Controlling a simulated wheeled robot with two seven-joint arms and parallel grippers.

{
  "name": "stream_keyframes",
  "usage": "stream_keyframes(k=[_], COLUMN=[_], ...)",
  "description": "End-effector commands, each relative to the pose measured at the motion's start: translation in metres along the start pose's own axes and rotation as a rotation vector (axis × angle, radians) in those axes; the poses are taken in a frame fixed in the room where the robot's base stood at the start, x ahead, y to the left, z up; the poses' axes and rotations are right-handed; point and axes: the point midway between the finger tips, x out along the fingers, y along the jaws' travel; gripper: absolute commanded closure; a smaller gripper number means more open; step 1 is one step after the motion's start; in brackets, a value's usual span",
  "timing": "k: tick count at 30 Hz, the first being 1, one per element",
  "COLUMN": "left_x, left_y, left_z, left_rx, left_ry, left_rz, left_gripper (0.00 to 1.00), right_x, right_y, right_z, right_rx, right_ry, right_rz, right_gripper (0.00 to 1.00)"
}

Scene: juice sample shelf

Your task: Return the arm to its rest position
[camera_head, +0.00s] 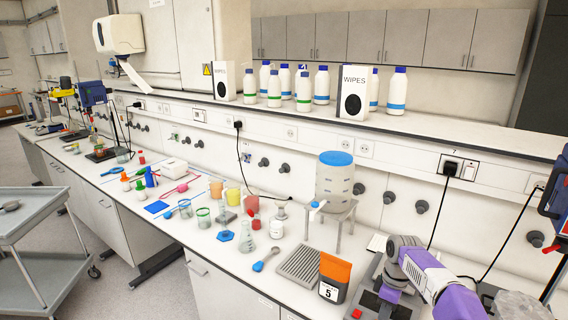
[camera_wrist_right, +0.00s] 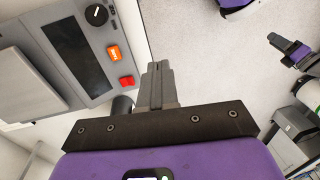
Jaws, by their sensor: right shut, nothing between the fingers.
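My right gripper (camera_wrist_right: 158,68) is shut, with its two grey fingers together and nothing between them. It points up the picture in the right wrist view, beside a bench device with a grey panel (camera_wrist_right: 75,40). It looks apart from the device, though the depth is hard to judge. In the head view a purple and white arm part of mine shows at the lower right, and I cannot make out the gripper's fingers there. My left gripper is not seen in the head view.
The device has a black knob (camera_wrist_right: 96,14), an orange switch (camera_wrist_right: 114,53) and a red one (camera_wrist_right: 127,81).

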Motion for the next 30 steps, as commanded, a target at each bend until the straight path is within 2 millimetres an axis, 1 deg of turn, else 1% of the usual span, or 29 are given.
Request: stream_keyframes(k=[1,8,11,14,15,17,18,20,21,23,24,27,30], left_x=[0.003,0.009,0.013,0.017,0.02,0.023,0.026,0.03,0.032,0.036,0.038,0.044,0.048], left_y=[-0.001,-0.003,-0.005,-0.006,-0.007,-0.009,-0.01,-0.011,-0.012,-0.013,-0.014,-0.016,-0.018], left_z=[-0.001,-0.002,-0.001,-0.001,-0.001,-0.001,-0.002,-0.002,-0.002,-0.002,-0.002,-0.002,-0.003], left_rx=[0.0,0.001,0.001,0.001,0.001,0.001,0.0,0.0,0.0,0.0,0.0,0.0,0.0], left_ry=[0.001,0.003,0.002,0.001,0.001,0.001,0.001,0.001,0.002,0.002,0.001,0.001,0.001], left_rz=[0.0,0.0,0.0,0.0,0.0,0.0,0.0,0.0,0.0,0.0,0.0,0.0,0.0], left_gripper=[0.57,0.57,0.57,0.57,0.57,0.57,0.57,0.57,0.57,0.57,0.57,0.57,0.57], right_x=[0.02,0.09,0.126,0.169,0.189,0.221,0.242,0.272,0.29,0.314,0.328,0.355,0.37], right_y=[-0.004,-0.018,-0.03,-0.049,-0.06,-0.08,-0.094,-0.118,-0.135,-0.16,-0.177,-0.218,-0.25], right_z=[-0.005,-0.027,-0.036,-0.044,-0.047,-0.05,-0.051,-0.05,-0.048,-0.043,-0.038,-0.022,-0.006], right_rx=[0.01,0.095,0.149,0.225,0.264,0.335,0.39,0.478,0.54,0.636,0.701,0.861,0.996], right_ry=[0.005,0.061,0.09,0.126,0.14,0.164,0.181,0.201,0.214,0.228,0.235,0.244,0.245], right_rz=[-0.013,-0.031,-0.047,-0.071,-0.084,-0.107,-0.123,-0.146,-0.16,-0.181,-0.193,-0.214,-0.222], right_gripper=[1.0,1.0,1.0,1.0,1.0,1.0,1.0,1.0,1.0,1.0,1.0,1.0,1.0])
